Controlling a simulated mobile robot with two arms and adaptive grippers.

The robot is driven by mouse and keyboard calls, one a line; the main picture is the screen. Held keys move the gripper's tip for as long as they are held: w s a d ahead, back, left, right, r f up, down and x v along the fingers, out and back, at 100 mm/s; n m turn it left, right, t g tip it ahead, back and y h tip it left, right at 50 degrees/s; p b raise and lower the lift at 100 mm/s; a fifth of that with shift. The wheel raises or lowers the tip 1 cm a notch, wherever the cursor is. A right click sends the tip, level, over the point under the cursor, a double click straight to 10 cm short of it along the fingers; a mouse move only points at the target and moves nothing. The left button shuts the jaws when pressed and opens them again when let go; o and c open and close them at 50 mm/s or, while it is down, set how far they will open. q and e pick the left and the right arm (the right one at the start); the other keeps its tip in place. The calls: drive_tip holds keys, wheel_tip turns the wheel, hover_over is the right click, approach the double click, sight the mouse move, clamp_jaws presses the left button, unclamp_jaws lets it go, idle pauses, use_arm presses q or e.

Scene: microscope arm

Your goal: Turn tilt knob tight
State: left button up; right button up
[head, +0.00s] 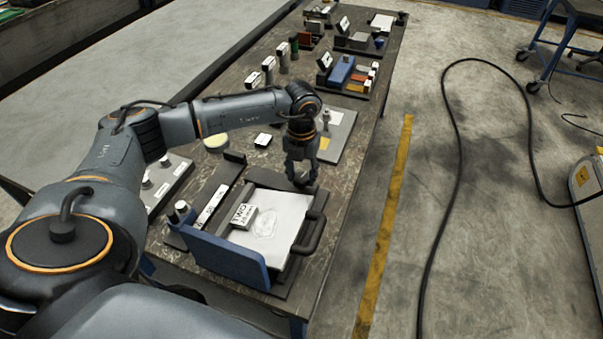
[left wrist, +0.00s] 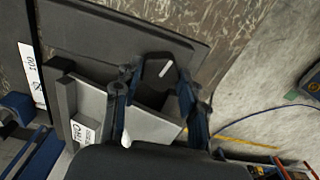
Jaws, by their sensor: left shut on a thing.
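My left gripper (head: 301,181) reaches down from above to the far right corner of a fixture (head: 232,259) with a blue side wall. In the left wrist view the two fingers (left wrist: 157,92) stand on either side of a dark knob (left wrist: 151,68) with a white pointer line, and are shut on it. The white line is slanted. In the head view the gripper hides the knob. My right gripper is in neither view.
The long dark table (head: 340,199) holds a grey board (head: 335,138) just beyond the gripper and a blue block (head: 341,70) farther back. A grey panel with pegs (head: 168,182) lies to the left.

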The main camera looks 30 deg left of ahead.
use_arm(q)
drive_tip(key=m+b, duration=0.2)
drive_tip(key=m, duration=0.1)
drive_tip(key=shift+f, duration=0.15)
drive_tip(key=m+b, duration=0.3)
drive_tip(key=m, duration=0.2)
drive_tip(key=m+b, duration=0.2)
drive_tip(key=m, duration=0.2)
drive_tip(key=shift+m+b, duration=0.75)
drive_tip(key=shift+m, duration=0.95)
drive_tip(key=shift+a, duration=0.1)
drive_tip(key=shift+r, duration=0.2)
drive_tip(key=o, duration=1.1)
drive_tip(key=shift+o, duration=0.2)
